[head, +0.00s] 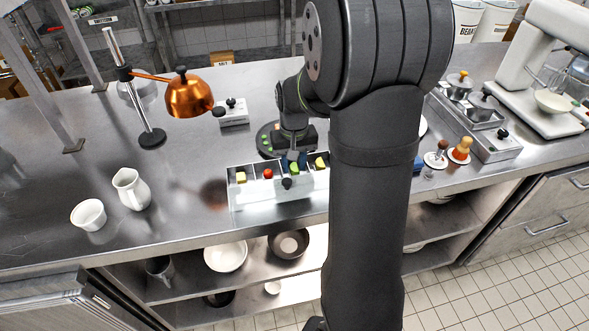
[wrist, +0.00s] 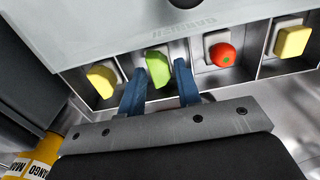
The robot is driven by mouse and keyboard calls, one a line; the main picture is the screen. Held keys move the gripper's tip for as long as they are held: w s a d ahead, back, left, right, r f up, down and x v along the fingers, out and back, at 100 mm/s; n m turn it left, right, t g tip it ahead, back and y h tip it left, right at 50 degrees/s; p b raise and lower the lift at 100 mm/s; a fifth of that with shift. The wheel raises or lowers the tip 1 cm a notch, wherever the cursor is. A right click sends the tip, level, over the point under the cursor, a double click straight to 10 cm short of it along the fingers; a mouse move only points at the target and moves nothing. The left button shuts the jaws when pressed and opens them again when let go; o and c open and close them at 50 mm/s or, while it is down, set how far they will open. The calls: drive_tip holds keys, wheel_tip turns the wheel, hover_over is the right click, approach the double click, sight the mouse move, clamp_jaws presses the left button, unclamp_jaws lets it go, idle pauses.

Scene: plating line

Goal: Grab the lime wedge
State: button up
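The green lime wedge (wrist: 158,69) sits in a compartment of the metal garnish bin (wrist: 100,38). In the head view the lime wedge (head: 295,169) shows only partly, beside my gripper (head: 292,157). In the wrist view my gripper (wrist: 160,72) has its two blue fingers apart, one on each side of the lime wedge. The left finger is very close to the wedge; I cannot tell if it touches. A gap shows between the wedge and the right finger. The far ends of the fingers reach into the compartment area.
Neighbouring compartments hold a red piece (wrist: 222,55) and yellow pieces (wrist: 102,80) (wrist: 293,41). Thin dividers stand between them. A yellow mango bottle (wrist: 40,155) is at the lower left. A copper lamp (head: 190,94) and white pitcher (head: 131,188) stand left of the bin.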

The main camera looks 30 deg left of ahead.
drive_tip(key=c, duration=0.5)
